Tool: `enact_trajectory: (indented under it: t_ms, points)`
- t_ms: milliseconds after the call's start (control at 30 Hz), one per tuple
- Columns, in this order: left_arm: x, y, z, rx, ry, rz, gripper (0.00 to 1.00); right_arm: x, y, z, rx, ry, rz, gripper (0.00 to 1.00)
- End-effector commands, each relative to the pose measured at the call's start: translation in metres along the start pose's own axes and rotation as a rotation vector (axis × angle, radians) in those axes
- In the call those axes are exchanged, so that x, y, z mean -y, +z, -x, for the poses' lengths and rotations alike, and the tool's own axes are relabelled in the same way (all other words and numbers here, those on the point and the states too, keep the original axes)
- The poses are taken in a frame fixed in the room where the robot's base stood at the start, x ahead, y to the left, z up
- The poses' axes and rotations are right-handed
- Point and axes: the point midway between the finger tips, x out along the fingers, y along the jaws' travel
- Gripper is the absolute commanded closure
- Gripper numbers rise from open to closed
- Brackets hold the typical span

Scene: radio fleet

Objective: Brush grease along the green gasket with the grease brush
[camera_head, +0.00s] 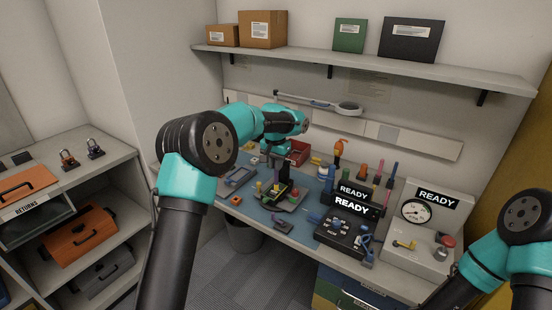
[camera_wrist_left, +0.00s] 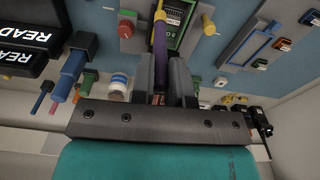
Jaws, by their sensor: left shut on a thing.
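My left gripper (camera_head: 281,184) is over the blue mat on the bench. In the left wrist view its two dark fingers (camera_wrist_left: 168,78) are shut on a slim purple-handled tool, which looks like the grease brush (camera_wrist_left: 160,45). The tool has a yellow section and an orange end pointing away from the fingers. Just beside it in that view is a dark radio part edged in green, which looks like the green gasket (camera_wrist_left: 190,38). I cannot tell whether the tool touches it. My right arm shows at the lower right, but its gripper is out of view.
Two READY displays (camera_head: 352,207) and a black control box (camera_head: 340,236) stand right of the mat. A gauge unit (camera_head: 418,210) is farther right. A red bin (camera_head: 298,153) stands behind. A white jar (camera_wrist_left: 119,82) is left of the fingers in the wrist view.

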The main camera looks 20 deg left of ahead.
Motion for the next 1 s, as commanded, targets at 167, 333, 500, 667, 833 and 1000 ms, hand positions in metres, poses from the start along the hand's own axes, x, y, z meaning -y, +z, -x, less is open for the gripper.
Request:
enact_trajectory:
  t_ms: [167, 333, 500, 667, 833, 1000]
  points:
    - [0.0, 0.001, -0.015, 0.001, 0.0, 0.0, 1.0, 0.0, 0.0, 0.0, 0.0, 0.0, 0.0, 0.57]
    - [0.0, 0.001, -0.021, 0.0, 0.0, 0.0, 1.0, 0.0, 0.0, 0.0, 0.0, 0.0, 0.0, 0.57]
    - [0.0, 0.001, -0.022, 0.0, 0.0, 0.0, 1.0, 0.0, 0.0, 0.0, 0.0, 0.0, 0.0, 0.57]
    - [0.0, 0.001, -0.022, 0.0, 0.0, 0.0, 1.0, 0.0, 0.0, 0.0, 0.0, 0.0, 0.0, 0.57]
    - [0.0, 0.001, -0.022, 0.0, 0.0, 0.0, 1.0, 0.0, 0.0, 0.0, 0.0, 0.0, 0.0, 0.57]
    - [0.0, 0.001, -0.023, 0.0, 0.0, 0.0, 1.0, 0.0, 0.0, 0.0, 0.0, 0.0, 0.0, 0.57]
